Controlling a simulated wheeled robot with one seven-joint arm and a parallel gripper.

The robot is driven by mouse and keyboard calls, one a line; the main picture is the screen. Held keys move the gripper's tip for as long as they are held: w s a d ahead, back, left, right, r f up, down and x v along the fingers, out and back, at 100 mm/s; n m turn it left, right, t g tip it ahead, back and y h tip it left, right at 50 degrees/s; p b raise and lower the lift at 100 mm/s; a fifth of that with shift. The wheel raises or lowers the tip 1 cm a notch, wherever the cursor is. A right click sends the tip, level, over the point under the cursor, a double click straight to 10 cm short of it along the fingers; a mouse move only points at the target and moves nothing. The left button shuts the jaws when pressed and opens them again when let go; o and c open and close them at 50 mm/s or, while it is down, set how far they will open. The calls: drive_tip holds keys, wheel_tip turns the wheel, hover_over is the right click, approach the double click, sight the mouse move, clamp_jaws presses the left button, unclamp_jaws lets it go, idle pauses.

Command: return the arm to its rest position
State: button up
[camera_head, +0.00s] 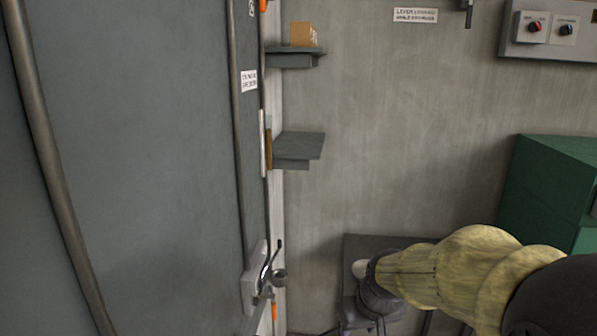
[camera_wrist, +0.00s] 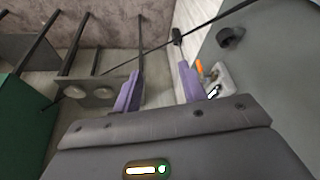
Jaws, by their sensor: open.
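My gripper (camera_wrist: 157,80) shows in the wrist view as two purple fingers set well apart, with nothing held between them. In the head view my arm, in a pale yellow sleeve, reaches in from the lower right. Its dark wrist end is low in the picture, right of the wall fitting; the fingertips are hard to make out there. A pale fitting (camera_wrist: 218,78) shows right of the fingers in the wrist view.
A dark grey stand (camera_head: 365,245) is behind my wrist. A green cabinet (camera_head: 545,185) stands right. Two shelves (camera_head: 300,146) project from the wall edge, the upper carrying a brown box (camera_head: 303,34). A control panel (camera_head: 550,30) is upper right.

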drive_tip(key=s+d+f+m+g+h, duration=0.1)
drive_tip(key=s+d+f+m, duration=0.1)
drive_tip(key=s+f, duration=0.6)
drive_tip(key=shift+s+d+f+g+b, duration=0.35)
drive_tip(key=shift+s+d, duration=0.25)
drive_tip(key=shift+s, duration=0.6)
